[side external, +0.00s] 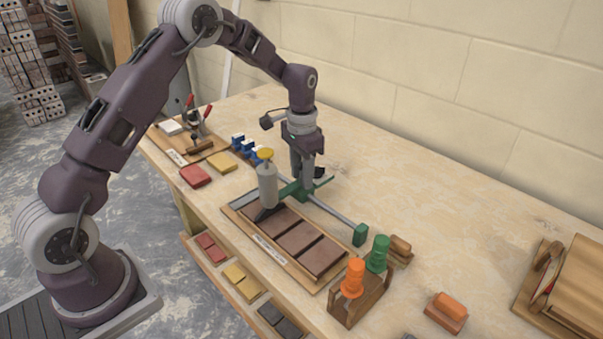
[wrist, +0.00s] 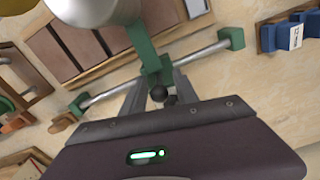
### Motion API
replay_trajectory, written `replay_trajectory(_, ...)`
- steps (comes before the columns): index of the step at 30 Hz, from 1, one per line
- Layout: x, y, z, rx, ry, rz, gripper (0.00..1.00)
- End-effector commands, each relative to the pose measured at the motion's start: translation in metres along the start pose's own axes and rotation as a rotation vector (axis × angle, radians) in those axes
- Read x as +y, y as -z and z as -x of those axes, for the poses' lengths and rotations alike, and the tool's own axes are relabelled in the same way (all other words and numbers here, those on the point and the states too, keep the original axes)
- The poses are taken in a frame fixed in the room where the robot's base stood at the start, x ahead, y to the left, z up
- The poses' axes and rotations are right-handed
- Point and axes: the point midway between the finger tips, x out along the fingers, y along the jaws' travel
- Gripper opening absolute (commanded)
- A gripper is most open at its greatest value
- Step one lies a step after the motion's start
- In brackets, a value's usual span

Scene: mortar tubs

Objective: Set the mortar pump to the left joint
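The mortar pump (side external: 268,184) is a grey cylinder with a yellow cap and a dark nozzle. It stands over the leftmost of the brown bricks in a wooden tray (side external: 248,238); the gaps between bricks lie to its right. Its body shows at the top of the wrist view (wrist: 95,8). A green bracket (wrist: 150,58) joins it to a metal rail (side external: 330,214) with green end blocks. My gripper (side external: 306,188) is down at the bracket. In the wrist view its fingers (wrist: 158,92) stand either side of a black ball knob (wrist: 158,93); whether they touch it is unclear.
Blue blocks (side external: 245,146), a red block (side external: 195,175) and a yellow block (side external: 222,162) lie to the left. The bench behind the rail is mostly clear.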

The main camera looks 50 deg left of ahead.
Motion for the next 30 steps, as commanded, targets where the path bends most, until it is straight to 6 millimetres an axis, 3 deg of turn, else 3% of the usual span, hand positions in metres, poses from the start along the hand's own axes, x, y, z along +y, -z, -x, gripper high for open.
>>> replay_trajectory(4, 0.000, 0.000, 0.005, 0.000, -0.001, 0.000, 0.36)
replay_trajectory(12, 0.000, 0.001, 0.058, 0.004, 0.001, 0.001, 0.36)
replay_trajectory(15, 0.000, 0.001, 0.068, 0.002, 0.001, 0.001, 0.36)
replay_trajectory(25, 0.001, -0.001, 0.074, 0.003, 0.001, 0.001, 0.36)
replay_trajectory(28, 0.011, -0.013, 0.104, 0.036, 0.013, 0.011, 0.36)
replay_trajectory(30, 0.027, -0.034, 0.142, 0.084, 0.028, 0.028, 0.36)
